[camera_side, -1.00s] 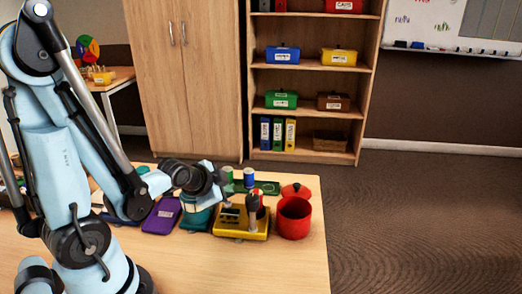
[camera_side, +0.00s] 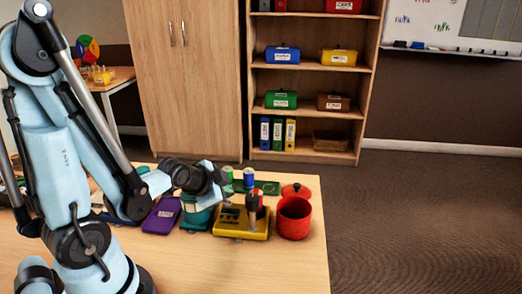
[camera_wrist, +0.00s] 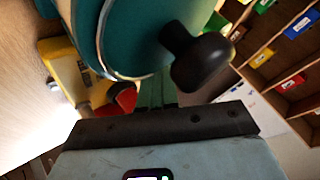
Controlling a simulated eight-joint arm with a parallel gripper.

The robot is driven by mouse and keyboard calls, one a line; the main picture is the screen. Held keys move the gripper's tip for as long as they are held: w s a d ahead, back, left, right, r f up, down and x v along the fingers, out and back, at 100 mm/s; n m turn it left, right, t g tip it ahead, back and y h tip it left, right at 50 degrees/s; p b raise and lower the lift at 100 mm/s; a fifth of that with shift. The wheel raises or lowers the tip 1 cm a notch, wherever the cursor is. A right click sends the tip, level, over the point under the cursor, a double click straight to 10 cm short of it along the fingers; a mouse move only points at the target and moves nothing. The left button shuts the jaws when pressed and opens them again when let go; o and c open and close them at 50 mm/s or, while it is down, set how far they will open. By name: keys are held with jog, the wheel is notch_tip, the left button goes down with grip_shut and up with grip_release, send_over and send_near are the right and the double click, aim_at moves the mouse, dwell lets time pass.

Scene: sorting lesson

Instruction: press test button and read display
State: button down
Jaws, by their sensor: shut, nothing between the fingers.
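The yellow test device (camera_side: 232,230) sits on the table with a dark display panel (camera_side: 230,214) on its top; I cannot read anything on it. A grey and black upright part with a red top (camera_side: 253,203) stands at its right side. My gripper (camera_side: 228,193) is shut and empty, above and a little left of the device, apart from it. The test button cannot be made out. In the wrist view, the yellow device (camera_wrist: 62,65) shows at the left, partly hidden behind a large teal pot.
The teal pot (camera_side: 197,220) stands just under my wrist; its black knob (camera_wrist: 205,62) is close in the wrist view. A red pot (camera_side: 294,220) stands right of the device. A purple case (camera_side: 162,215) lies left. Small cans (camera_side: 249,177) stand behind. The front table is clear.

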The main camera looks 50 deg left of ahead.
aim_at(226, 205)
jog(key=shift+r, duration=2.5)
jog(key=d+r+n+h, duration=0.1)
jog(key=d, duration=0.2)
jog(key=s+d+r+n+g+h, duration=0.1)
jog(key=d+n, duration=0.1)
jog(key=d, duration=0.1)
jog(key=d+r+n+h, duration=0.1)
jog(key=d, duration=0.2)
jog(key=shift+s+d+r, duration=0.3)
jog(key=shift+d+r, duration=0.05)
jog(key=shift+r, duration=0.05)
jog(key=shift+s+d+r+n+g, duration=0.2)
jog(key=shift+s+d+n+g, duration=0.1)
jog(key=shift+d+n, duration=0.1)
jog(key=shift+a, duration=0.1)
